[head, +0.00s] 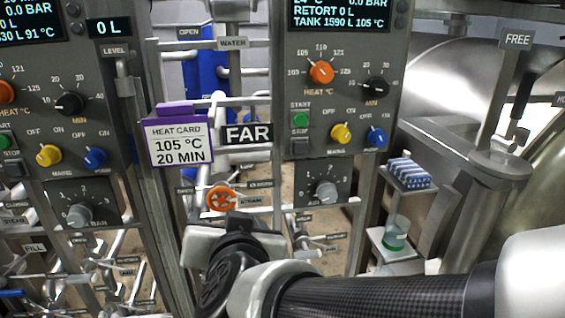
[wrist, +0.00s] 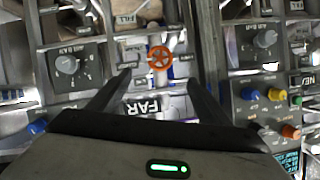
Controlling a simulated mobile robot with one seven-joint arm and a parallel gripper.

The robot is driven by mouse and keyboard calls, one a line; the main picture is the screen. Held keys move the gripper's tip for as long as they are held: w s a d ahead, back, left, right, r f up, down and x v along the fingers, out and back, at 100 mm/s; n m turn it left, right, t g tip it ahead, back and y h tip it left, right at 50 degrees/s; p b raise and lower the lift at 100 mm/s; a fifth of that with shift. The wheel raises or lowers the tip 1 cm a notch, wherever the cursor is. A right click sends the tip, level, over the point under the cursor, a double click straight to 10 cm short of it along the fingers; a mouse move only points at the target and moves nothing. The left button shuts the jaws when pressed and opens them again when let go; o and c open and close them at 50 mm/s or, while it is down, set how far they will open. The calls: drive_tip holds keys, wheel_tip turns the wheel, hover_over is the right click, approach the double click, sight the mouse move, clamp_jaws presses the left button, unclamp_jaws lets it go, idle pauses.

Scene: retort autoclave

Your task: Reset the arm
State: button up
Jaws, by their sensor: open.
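My gripper (wrist: 160,82) is open and empty in the wrist view, its two dark fingers spread apart. An orange valve wheel (wrist: 160,57) shows beyond and between the fingertips. The FAR label (wrist: 142,107) shows nearer the gripper's palm. In the head view, my arm comes in from the lower right and its wrist ends at lower centre. The orange wheel (head: 221,199) shows just above my gripper there, and the FAR label (head: 248,134) is above the wheel. I cannot tell whether a finger touches anything; the fingers are mostly hidden behind the wrist in the head view.
A panel with an orange heat knob (head: 321,72) stands right of centre; another is at left. A heat card (head: 179,140) sits between them. Pipes and valves run below. A striped cloth (head: 408,172) and a green-based jar (head: 394,236) sit on small shelves at right.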

drive_tip(key=d+r+n+g+y+p, duration=0.1)
drive_tip(key=d+r+n+g+p, duration=0.15)
drive_tip(key=d+r+p, duration=0.35)
drive_tip(key=s+d+f+m+g+h, duration=0.1)
drive_tip(key=s+d, duration=0.3)
drive_tip(key=d, duration=0.5)
drive_tip(key=s+d+m+g+h, duration=0.2)
drive_tip(key=s+d+g+h, duration=0.1)
drive_tip(key=d, duration=0.7)
drive_tip(key=shift+s+f+h, duration=0.4)
drive_tip(key=shift+s+h, duration=0.2)
drive_tip(key=shift+s, duration=0.3)
